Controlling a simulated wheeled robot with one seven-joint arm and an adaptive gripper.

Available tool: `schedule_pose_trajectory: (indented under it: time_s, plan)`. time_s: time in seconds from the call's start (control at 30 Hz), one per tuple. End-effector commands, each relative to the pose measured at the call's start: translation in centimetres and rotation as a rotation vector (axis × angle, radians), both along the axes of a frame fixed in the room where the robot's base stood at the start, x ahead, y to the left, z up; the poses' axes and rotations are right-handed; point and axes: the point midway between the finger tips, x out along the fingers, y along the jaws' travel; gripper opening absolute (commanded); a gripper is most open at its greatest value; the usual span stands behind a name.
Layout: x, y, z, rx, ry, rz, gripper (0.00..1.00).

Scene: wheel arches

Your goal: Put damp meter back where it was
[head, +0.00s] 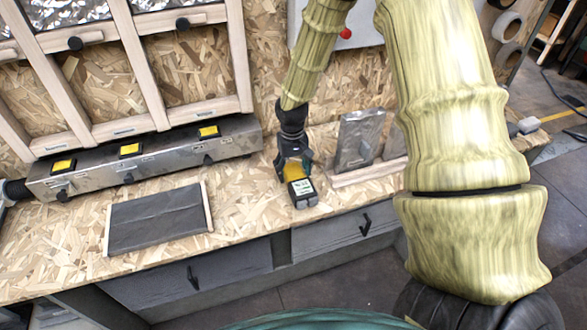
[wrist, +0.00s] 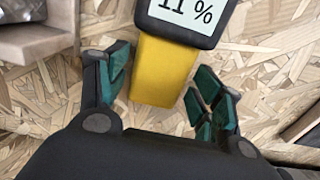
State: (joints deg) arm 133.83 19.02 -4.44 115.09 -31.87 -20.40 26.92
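The damp meter (head: 301,191) has a dark head with a light screen and a yellow body. It is over the chipboard bench top near the front edge; I cannot tell for certain whether it rests on the wood. In the wrist view the screen reads "11 %" and the yellow body (wrist: 163,72) points toward my palm. My gripper (head: 293,165) is above the yellow end.
A dark flat panel (head: 158,217) lies on the bench to the left. A metal box with yellow switches (head: 147,158) runs along the back. A foil-covered block (head: 356,140) stands on a wooden strip to the right. Bare bench lies left of the meter.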

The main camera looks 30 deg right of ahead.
Motion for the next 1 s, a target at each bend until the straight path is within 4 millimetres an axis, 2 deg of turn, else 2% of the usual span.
schedule_pose_trajectory:
  time_s: [0.47, 0.67, 1.0]
  plan:
    - [0.1, 0.0, 0.6, 0.001, -0.002, 0.0, 0.75]
    - [0.1, 0.0, 2.6, 0.0, -0.004, 0.0, 0.75]
    - [0.2, 0.1, 7.0, 0.0, -0.003, 0.0, 0.75]
